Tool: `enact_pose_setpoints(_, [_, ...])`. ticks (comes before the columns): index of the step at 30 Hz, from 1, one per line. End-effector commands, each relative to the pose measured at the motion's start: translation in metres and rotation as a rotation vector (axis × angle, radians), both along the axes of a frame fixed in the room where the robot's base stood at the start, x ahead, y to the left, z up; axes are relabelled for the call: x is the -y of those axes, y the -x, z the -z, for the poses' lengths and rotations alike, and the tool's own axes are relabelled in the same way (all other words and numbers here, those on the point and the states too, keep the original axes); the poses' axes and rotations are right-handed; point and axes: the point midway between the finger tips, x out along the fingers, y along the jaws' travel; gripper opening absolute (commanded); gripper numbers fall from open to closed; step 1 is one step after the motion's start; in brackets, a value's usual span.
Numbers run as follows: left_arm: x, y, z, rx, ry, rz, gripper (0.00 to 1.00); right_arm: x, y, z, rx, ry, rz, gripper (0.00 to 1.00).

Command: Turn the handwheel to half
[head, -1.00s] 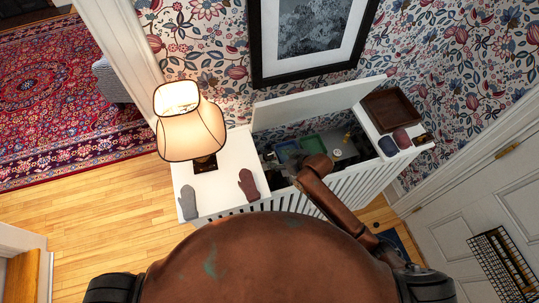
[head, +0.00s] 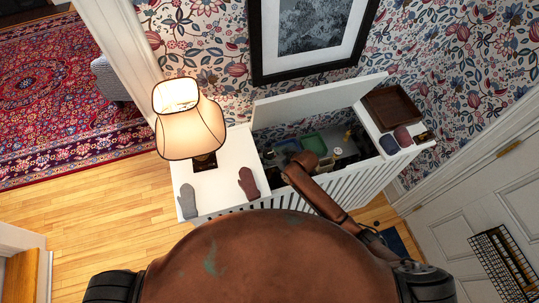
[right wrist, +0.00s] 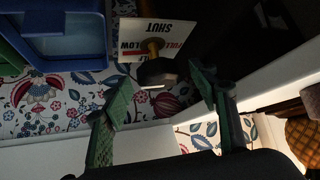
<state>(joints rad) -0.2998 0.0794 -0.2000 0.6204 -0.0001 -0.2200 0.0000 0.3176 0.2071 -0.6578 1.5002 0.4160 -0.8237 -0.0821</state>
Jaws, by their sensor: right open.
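The handwheel (right wrist: 157,72) shows in the right wrist view as a dark, faceted knob on a brass stem. Behind it is a white plate (right wrist: 170,32) with upside-down lettering that includes "SHUT", "LOW" and "FULL". My right gripper (right wrist: 160,82) is open, with one green finger on each side of the knob in this view. I cannot tell whether either finger touches it. In the head view my right arm reaches into the open white cabinet, where the knob is hard to make out. My left gripper is not in view.
The white cabinet has a raised lid (head: 315,97) and a slatted front. Inside are a green tray (head: 313,142) and a blue tray (right wrist: 62,25). On top stand a lit lamp (head: 190,128), mittens (head: 249,184) and a brown wooden tray (head: 392,107). Wooden floor lies clear at left.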

Motion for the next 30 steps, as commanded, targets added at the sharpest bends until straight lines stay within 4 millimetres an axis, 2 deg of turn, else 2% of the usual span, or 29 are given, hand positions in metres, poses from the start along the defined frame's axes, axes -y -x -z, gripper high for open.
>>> enact_pose_setpoints(3, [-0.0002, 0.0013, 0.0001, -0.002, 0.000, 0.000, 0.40, -0.0002, -0.0001, -0.0002, 0.000, 0.000, 0.000, 0.54])
enact_pose_setpoints(21, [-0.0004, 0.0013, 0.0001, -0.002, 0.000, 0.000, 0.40, -0.0003, 0.0006, 0.0001, 0.000, -0.001, -0.001, 0.12])
enact_pose_setpoints(30, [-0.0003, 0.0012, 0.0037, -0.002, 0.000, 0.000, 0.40, 0.0016, -0.0004, 0.0010, -0.001, 0.001, -0.040, 0.12])
